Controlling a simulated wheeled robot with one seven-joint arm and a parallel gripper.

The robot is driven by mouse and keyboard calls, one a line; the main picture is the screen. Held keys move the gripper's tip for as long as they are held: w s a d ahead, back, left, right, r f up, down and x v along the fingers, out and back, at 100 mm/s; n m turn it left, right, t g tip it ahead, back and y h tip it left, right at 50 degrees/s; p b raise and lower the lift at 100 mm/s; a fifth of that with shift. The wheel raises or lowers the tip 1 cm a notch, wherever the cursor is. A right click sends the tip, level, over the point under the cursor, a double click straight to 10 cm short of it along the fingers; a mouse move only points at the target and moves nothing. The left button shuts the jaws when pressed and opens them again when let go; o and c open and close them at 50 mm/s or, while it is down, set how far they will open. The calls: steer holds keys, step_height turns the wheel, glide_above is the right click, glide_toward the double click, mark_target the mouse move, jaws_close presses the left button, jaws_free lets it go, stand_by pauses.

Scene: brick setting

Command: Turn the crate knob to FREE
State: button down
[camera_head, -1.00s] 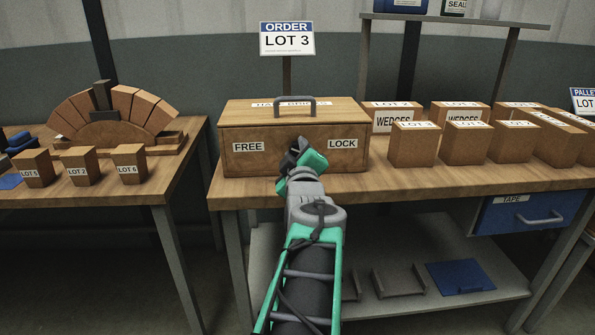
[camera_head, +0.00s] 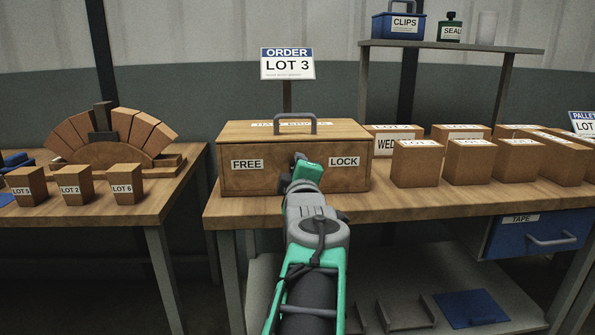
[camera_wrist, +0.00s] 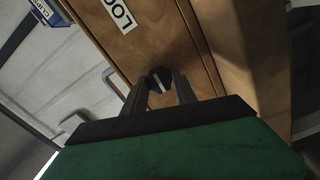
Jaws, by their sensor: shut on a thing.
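The wooden crate (camera_head: 240,182) stands closed on the middle bench, with a FREE label (camera_head: 247,164) at the left of its front and a LOCK label (camera_head: 344,162) at the right. My gripper (camera_head: 298,162) is at the crate's front between the labels and hides the knob in the head view. In the wrist view the dark knob (camera_wrist: 160,78), with a pale stripe, sits between the two fingers of my gripper (camera_wrist: 161,88), which is shut on it. Which label the stripe points to I cannot tell. The LOCK label is partly cut off in the wrist view (camera_wrist: 118,13).
The crate has a grey lid handle (camera_head: 296,119). An order sign (camera_head: 287,64) reading LOT 3 stands behind it. Several wooden blocks (camera_head: 415,165) stand close to its right. The left bench (camera_head: 120,205) holds a brick arch and small labelled blocks.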

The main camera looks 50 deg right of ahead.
steer(key=c, duration=1)
jaws_free()
